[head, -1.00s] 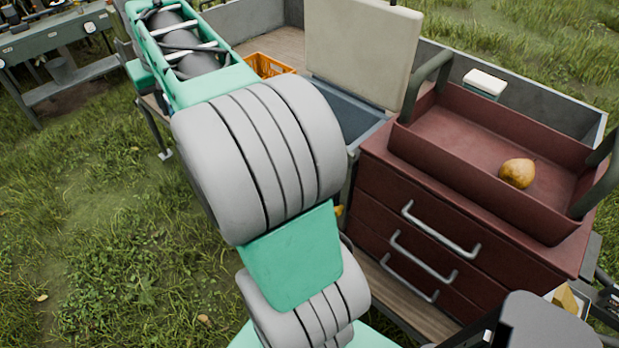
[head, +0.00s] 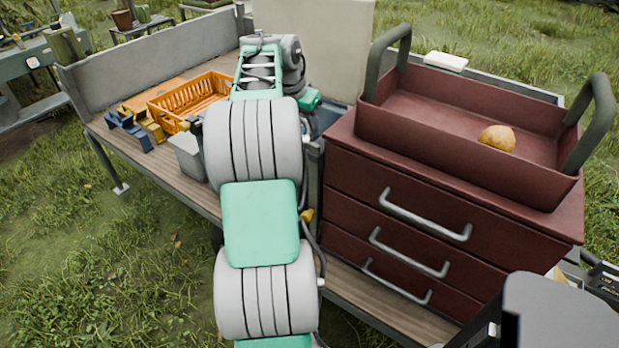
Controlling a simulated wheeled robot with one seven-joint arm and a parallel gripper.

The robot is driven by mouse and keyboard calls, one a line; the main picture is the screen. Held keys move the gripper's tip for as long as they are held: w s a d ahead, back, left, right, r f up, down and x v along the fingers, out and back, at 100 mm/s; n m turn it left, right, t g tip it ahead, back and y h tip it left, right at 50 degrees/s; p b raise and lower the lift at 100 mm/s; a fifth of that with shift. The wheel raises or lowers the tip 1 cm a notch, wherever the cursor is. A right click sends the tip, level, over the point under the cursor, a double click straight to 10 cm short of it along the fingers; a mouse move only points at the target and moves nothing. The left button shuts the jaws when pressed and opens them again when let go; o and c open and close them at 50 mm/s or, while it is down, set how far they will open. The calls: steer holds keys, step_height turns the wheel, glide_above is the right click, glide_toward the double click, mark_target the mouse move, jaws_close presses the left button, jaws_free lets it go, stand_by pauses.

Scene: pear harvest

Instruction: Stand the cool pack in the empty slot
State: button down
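The cool box stands behind my arm, with its cream lid (head: 325,45) raised upright. My arm covers most of the box, so its inside and any slot are hidden. I cannot make out a cool pack in this view. My gripper is not visible; the far part of my arm is at the box and hides whatever is there.
A dark red drawer cabinet (head: 345,215) stands right of my arm. On it is a red tray (head: 440,135) with tall handles, holding a pear (head: 497,138). A white-topped object (head: 446,61) is behind the tray. An orange crate (head: 185,100) and grey container (head: 188,158) stand left.

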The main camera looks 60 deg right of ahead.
step_height(320, 180, down, 9)
steer(key=shift+r, duration=0.15)
steer(key=shift+f+b, duration=0.25)
steer(key=shift+b, duration=0.1)
steer(key=c, duration=1.4)
jaws_free()
